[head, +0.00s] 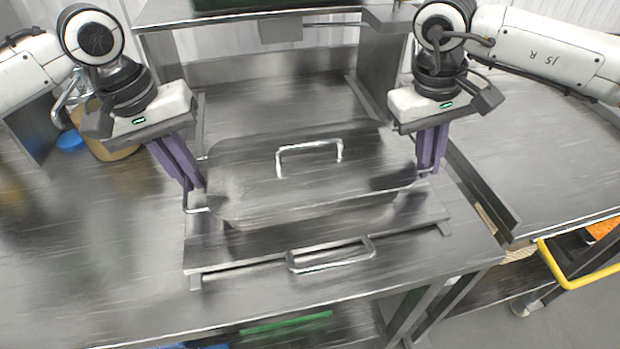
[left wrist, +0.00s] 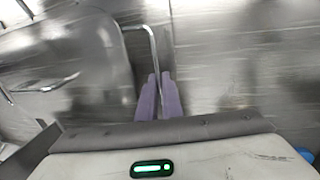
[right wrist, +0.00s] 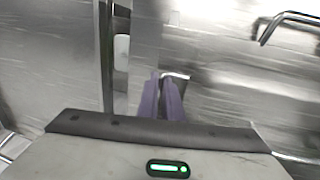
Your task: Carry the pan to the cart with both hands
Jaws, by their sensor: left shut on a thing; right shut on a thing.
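The pan (head: 240,208) is a wide steel pan with a flat lid (head: 235,165) and a bright lid handle (head: 309,147) on top. It sits at the middle of the steel table, at or just above a steel frame. My left gripper (head: 190,186) is shut on the pan's left side handle, which also shows in the left wrist view (left wrist: 153,45). My right gripper (head: 428,168) is shut on the pan's right side handle, seen in the right wrist view (right wrist: 176,76). Whether the pan is lifted clear is hard to tell.
A second steel piece with a bar handle (head: 330,257) lies in front of the pan. A yellow-railed cart (head: 580,279) stands at the lower right, below table height. A steel table (head: 540,165) extends at the right. A blue lid (head: 70,140) and a tan round item stand at the left.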

